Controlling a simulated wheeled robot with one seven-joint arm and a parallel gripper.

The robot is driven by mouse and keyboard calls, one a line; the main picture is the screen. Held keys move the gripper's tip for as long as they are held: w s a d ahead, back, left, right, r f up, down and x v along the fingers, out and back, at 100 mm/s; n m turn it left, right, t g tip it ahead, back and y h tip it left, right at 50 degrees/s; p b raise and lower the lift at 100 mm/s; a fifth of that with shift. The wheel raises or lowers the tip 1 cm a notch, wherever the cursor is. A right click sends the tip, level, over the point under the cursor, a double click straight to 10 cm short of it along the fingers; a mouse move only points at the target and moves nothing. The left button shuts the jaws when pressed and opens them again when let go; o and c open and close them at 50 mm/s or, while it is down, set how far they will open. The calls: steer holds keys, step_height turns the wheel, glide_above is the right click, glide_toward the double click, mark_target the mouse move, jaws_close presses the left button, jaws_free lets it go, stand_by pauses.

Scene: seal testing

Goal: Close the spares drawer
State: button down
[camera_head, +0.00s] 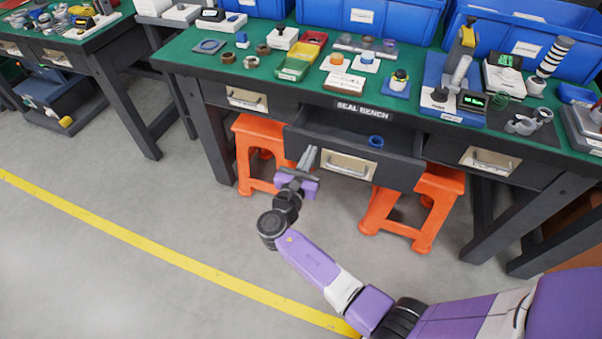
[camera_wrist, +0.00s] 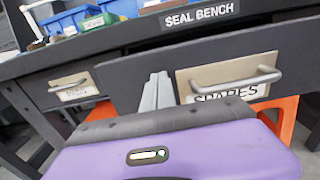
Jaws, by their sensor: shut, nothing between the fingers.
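The spares drawer (camera_head: 390,171) is the middle drawer under the bench and stands pulled out. Its dark front carries a beige label plate and a metal handle (camera_head: 346,171). A blue ring (camera_head: 376,142) lies inside it. In the wrist view the drawer front (camera_wrist: 150,68) fills the middle, with the word SPARES partly hidden by my wrist and the handle (camera_wrist: 236,82) at right. My gripper (camera_head: 308,158) is shut and empty, in front of the left part of the drawer front. In the wrist view its fingers (camera_wrist: 157,92) are left of the label plate. I cannot tell whether they touch the front.
The bench top (camera_head: 215,65) holds many small parts. A shut drawer (camera_head: 247,100) is at left and another (camera_head: 488,160) at right. Orange stools (camera_head: 262,130) and (camera_head: 425,200) stand below. The floor in front is clear.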

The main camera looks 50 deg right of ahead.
steer(key=b+x, duration=0.4)
steer(key=x, duration=1.3)
steer(key=shift+f, duration=0.15)
steer(key=shift+d+b, duration=0.15)
steer(key=shift+b, duration=0.15)
steer(key=shift+d+r, duration=0.1)
steer(key=shift+r, duration=0.2)
steer(key=shift+s, duration=0.1)
